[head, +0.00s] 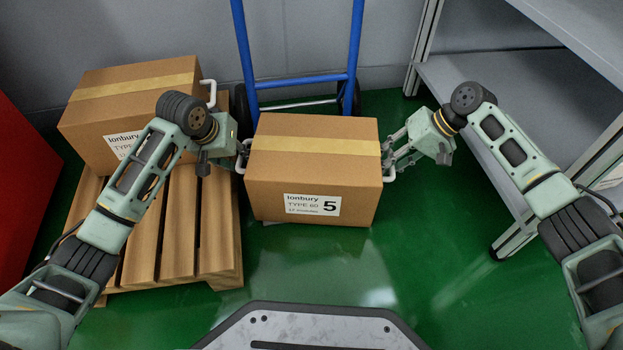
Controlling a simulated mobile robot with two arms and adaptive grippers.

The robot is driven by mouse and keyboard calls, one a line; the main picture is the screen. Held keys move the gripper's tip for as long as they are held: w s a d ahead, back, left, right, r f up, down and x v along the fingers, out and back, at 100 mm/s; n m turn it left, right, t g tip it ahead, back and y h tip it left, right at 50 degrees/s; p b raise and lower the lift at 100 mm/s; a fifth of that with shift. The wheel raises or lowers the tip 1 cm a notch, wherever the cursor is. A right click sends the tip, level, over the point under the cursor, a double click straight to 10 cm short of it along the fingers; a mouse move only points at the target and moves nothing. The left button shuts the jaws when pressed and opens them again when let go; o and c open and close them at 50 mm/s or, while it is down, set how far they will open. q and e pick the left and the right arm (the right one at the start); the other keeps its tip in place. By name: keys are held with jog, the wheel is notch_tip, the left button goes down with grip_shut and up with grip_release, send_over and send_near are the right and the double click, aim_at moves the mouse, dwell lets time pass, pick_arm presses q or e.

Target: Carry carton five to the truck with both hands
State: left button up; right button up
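Carton five (312,187) is a brown box with a tan tape strip and a label bearing a 5, in the middle of the head view. It has a white handle on each side. My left gripper (242,153) is at its left handle and looks shut on it. My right gripper (388,157) looks shut on the right handle (389,175). The blue hand truck (302,80) stands upright against the wall, directly behind the carton. The carton hides the truck's lower part, and I cannot tell whether the carton rests on its plate.
A wooden pallet (180,235) on the left bears another brown carton (132,92) with a white handle. A red surface (25,185) is at the far left. A grey shelf rack (500,85) stands on the right. The green floor (420,240) is clear right of centre.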

jog(key=shift+a, duration=0.1)
pick_arm(q)
jog(key=v, duration=0.8)
pick_arm(e)
jog(key=v, duration=1.2)
pick_arm(q)
jog(key=shift+d+r, duration=0.1)
pick_arm(e)
jog(key=shift+f, duration=0.1)
